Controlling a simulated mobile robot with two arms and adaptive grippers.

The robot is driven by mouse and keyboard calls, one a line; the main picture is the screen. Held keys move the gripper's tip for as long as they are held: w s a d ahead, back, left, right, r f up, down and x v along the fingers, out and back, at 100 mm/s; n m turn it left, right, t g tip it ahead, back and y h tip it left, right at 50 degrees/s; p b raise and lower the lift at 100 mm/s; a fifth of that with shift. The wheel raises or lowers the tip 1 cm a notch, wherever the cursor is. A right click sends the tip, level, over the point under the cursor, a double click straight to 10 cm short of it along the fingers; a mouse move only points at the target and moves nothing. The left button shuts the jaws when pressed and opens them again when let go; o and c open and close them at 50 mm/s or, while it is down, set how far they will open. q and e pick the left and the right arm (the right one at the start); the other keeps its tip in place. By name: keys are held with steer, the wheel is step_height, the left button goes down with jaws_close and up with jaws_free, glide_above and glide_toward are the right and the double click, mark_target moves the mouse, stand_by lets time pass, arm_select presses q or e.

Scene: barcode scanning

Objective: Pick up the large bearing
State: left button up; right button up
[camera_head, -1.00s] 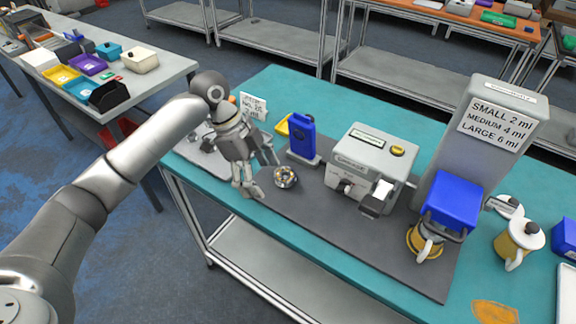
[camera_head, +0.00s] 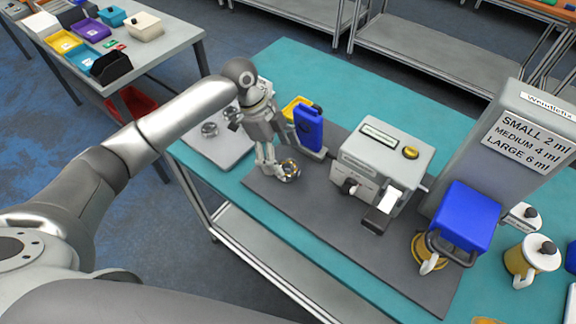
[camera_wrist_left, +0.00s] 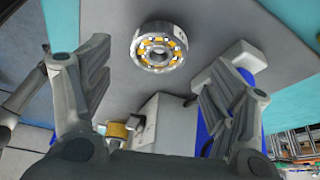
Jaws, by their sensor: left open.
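A bearing (camera_head: 290,172), a silver ring with orange-yellow parts inside, lies on the dark grey mat (camera_head: 335,218). My left gripper (camera_head: 279,163) is low beside it, fingers pointing down, and partly overlaps it in the head view. In the left wrist view the bearing (camera_wrist_left: 159,48) appears ahead of the gap between the open, empty fingers (camera_wrist_left: 160,62). No finger visibly touches it there. Two more silver round parts, one of them clear (camera_head: 209,130), sit on the light tray (camera_head: 222,152) behind the gripper. My right gripper is not in view.
A blue upright device (camera_head: 308,130) stands close right of the gripper, with a yellow bin (camera_head: 296,106) behind it. A grey machine (camera_head: 383,165) and a tall dispenser (camera_head: 512,140) with a blue block (camera_head: 466,215) stand further right. The mat's front is clear.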

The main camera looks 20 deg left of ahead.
mark_target(289, 170)
arm_select(q)
steer(key=p+x, duration=0.1)
steer(key=x, duration=0.2)
steer(key=shift+s+f, duration=0.1)
steer(key=shift+f, duration=0.05)
steer(key=shift+d+f, duration=0.1)
steer(key=shift+f, duration=0.1)
steer(key=c, duration=1.3)
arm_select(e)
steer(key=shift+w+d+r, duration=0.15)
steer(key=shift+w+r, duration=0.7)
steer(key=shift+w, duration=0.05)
arm_select(q)
steer(key=shift+o, duration=0.2)
steer(key=shift+r, duration=0.1)
